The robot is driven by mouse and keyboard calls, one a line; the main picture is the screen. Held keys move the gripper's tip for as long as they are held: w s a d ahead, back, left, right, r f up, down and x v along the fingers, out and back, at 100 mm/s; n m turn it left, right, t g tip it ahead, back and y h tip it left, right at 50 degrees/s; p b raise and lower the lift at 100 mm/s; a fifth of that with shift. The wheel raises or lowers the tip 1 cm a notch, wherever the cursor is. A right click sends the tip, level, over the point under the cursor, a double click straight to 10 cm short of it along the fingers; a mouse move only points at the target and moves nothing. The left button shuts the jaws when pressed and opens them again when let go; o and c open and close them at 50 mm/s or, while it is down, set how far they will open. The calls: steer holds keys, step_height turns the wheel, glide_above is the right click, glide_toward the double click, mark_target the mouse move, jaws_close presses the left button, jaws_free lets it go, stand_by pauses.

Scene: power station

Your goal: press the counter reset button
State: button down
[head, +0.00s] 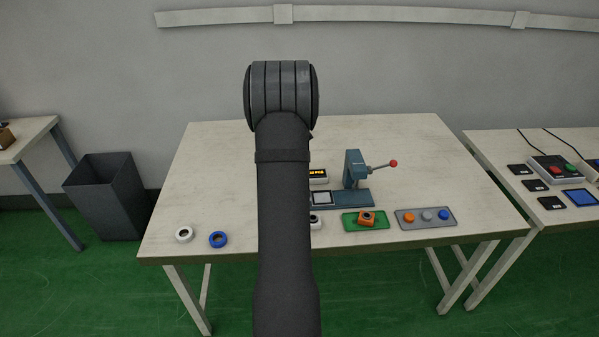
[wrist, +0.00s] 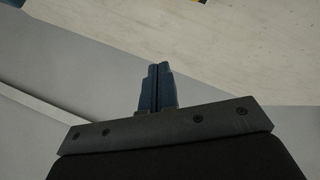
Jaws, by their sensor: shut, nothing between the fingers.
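A small counter display (head: 318,173) with yellow digits stands on the middle table, partly hidden behind my arm in the head view. A white piece with a dark round part (head: 316,222) shows at my arm's right edge nearer the front; I cannot tell whether it is the reset button. No part is clearly readable as that button. My gripper (wrist: 157,68) shows in the wrist view, its blue fingers together and empty, apart from anything. In the head view my arm hides it.
A teal lever press (head: 354,170) with a red knob stands right of the display. In front are a green plate (head: 350,224) with an orange part and a grey tray (head: 410,225) with several coloured pieces. White (head: 184,234) and blue (head: 218,239) rings lie front left. The table's back left is clear.

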steer(key=shift+f, duration=4.15)
steer(key=shift+f, duration=0.1)
steer(key=shift+f, duration=0.3)
steer(key=shift+f, duration=0.45)
steer(key=shift+r, duration=0.85)
steer(key=shift+r, duration=2.55)
steer(key=shift+f, duration=0.1)
